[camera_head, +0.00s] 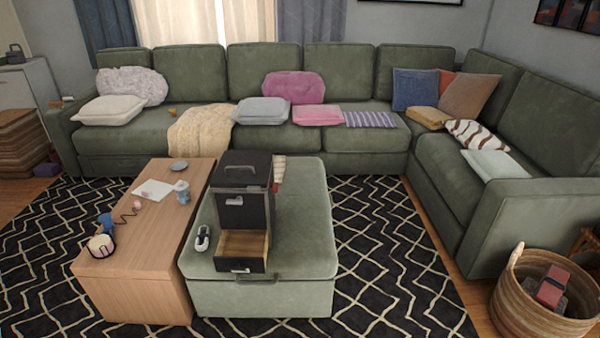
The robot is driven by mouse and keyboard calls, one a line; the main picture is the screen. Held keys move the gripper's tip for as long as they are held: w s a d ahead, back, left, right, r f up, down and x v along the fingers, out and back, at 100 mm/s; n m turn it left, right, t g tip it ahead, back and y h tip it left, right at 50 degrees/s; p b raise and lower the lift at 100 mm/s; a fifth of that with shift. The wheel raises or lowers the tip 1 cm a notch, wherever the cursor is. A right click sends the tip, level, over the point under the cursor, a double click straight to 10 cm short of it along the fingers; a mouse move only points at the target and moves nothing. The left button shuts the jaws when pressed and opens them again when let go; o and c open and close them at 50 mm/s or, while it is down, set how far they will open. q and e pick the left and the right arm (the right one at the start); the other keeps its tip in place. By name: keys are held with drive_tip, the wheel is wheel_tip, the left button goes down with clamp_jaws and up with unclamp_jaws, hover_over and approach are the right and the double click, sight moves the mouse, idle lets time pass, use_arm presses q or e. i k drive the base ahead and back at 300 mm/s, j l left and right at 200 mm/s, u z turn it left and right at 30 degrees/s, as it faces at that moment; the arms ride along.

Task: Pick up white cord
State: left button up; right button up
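I cannot make out a white cord for certain. A small white-and-dark object (202,239) lies on the green ottoman (305,230), left of a dark drawer box; it is too small to tell whether it is a cord. A thin dark line, perhaps a cord, runs beside a small pink item (137,205) on the wooden coffee table (140,262). Neither of my grippers shows in the head view.
The dark box (245,200) stands on the ottoman with its lower wooden drawer (242,246) pulled out. A blue cup (106,223), a grey cup (182,192) and paper (153,190) are on the table. A green sectional (330,128) lies behind; a wicker basket (520,305) stands front right.

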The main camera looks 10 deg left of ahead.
sight(200, 238)
drive_tip(key=j+z, duration=0.25)
drive_tip(key=j, duration=0.9)
drive_tip(key=k+j+z, duration=0.2)
drive_tip(key=j, duration=0.95)
drive_tip(key=i+j+z, duration=0.1)
drive_tip(key=i+j, duration=0.2)
drive_tip(key=i, duration=0.2)
drive_tip(key=i+j, duration=0.3)
drive_tip(key=i, duration=0.2)
drive_tip(key=z, duration=0.05)
